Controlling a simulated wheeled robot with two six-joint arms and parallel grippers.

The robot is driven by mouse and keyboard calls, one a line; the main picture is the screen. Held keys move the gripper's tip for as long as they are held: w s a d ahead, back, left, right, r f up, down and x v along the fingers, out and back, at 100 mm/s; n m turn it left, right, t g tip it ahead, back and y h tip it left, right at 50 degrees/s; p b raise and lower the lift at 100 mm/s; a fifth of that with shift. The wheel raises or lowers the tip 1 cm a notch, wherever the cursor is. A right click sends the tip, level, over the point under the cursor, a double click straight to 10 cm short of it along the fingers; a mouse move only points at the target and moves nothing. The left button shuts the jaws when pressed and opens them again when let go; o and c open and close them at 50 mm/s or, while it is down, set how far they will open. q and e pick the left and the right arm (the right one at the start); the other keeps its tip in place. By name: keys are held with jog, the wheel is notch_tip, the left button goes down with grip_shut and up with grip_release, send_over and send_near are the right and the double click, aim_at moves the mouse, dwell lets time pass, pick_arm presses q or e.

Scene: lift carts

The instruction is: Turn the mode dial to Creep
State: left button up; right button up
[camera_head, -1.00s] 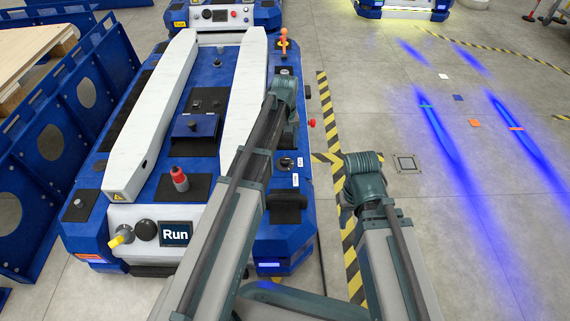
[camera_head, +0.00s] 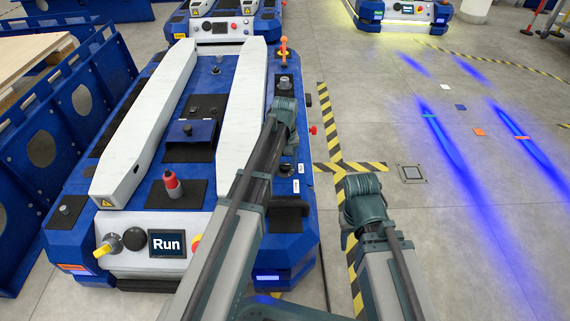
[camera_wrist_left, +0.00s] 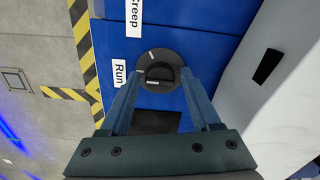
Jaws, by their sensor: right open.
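The black round mode dial (camera_wrist_left: 160,71) is on the blue cart deck in the left wrist view. Beside it are a white "Run" label (camera_wrist_left: 119,73) and a white "Creep" label (camera_wrist_left: 134,18). A pale mark on the knob is on its lower left, on the Run side. My left gripper (camera_wrist_left: 162,82) is open, its fingers apart on either side of the dial's near part; contact cannot be told. In the head view the dial (camera_head: 285,168) is partly hidden beside my left arm. The cart's display (camera_head: 168,244) reads "Run". My right gripper's fingers are not visible.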

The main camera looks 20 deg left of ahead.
pick_arm(q)
grip_shut()
jog(key=m, duration=0.6)
jog(key=shift+a, duration=0.1)
jog(key=m, duration=0.5)
jog(key=shift+a+m, duration=0.1)
jog(key=shift+m, duration=0.5)
dwell(0.4)
jog(key=shift+o, duration=1.5)
grip_release()
